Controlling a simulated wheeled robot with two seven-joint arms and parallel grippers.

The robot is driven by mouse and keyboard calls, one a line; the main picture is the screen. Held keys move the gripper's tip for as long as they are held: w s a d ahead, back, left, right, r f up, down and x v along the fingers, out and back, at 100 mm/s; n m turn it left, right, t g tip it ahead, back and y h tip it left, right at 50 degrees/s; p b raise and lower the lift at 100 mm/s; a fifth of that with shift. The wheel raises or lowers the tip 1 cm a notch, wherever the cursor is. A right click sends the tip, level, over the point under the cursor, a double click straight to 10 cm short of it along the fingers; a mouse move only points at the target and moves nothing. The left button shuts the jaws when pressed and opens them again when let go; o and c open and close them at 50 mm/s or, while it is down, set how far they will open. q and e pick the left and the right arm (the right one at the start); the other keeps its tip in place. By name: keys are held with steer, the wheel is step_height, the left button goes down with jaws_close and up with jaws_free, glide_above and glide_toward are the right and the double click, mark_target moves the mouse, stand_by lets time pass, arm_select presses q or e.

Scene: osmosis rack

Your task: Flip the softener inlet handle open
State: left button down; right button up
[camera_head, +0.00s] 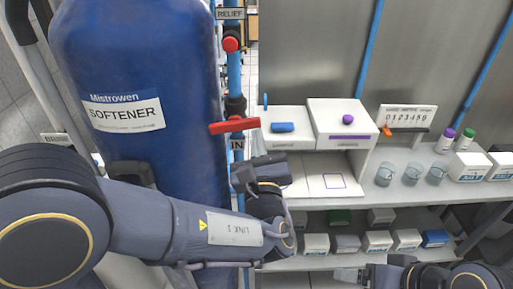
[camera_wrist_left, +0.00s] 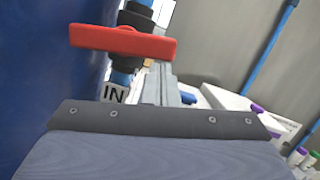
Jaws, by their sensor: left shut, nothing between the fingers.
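The softener inlet handle (camera_head: 234,125) is a red lever lying crosswise on the vertical blue pipe, just above the IN label (camera_head: 237,145). It also shows large in the left wrist view (camera_wrist_left: 123,42), nearly horizontal. The blue softener tank (camera_head: 135,60) stands to its left. My left gripper (camera_head: 262,172) is shut and empty, below and slightly right of the handle, apart from it in the picture.
A red round knob (camera_head: 231,44) sits higher on the pipe under the RELIEF label (camera_head: 230,14). White boxes with a blue knob (camera_head: 283,127) and a purple knob (camera_head: 347,119) stand right of the pipe. Shelves with glass beakers (camera_head: 411,173) and small boxes lie further right.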

mark_target(255, 121)
arm_select(q)
step_height(255, 121, up, 3)
steer(key=n+y+b, duration=0.1)
steer(key=n+b, duration=0.1)
steer(key=n, duration=0.1)
steer(key=n+g+b, duration=0.1)
steer(key=n+b, duration=0.2)
steer(key=n+y+b, duration=0.1)
steer(key=n+b, duration=0.2)
steer(key=shift+d+r+n+g+y, duration=0.1)
steer(key=shift+r+n+g+y, duration=0.1)
steer(key=shift+n+g+y, duration=0.15)
steer(key=n+b, duration=0.1)
steer(key=r+n+b, duration=0.1)
steer(key=n, duration=0.1)
steer(key=a+n+g+b, duration=0.1)
steer(key=shift+r+n, duration=0.35)
steer(key=shift+r, duration=0.05)
steer(key=shift+a+r+n+g+b, duration=0.3)
steer(key=shift+n+b, duration=0.25)
steer(key=shift+n, duration=0.2)
steer(key=shift+a+r+n+g+b, duration=0.15)
steer(key=shift+r+n+b, duration=0.15)
steer(key=shift+n+b, duration=0.35)
arm_select(e)
step_height(255, 121, down, 14)
steer(key=shift+d, duration=0.1)
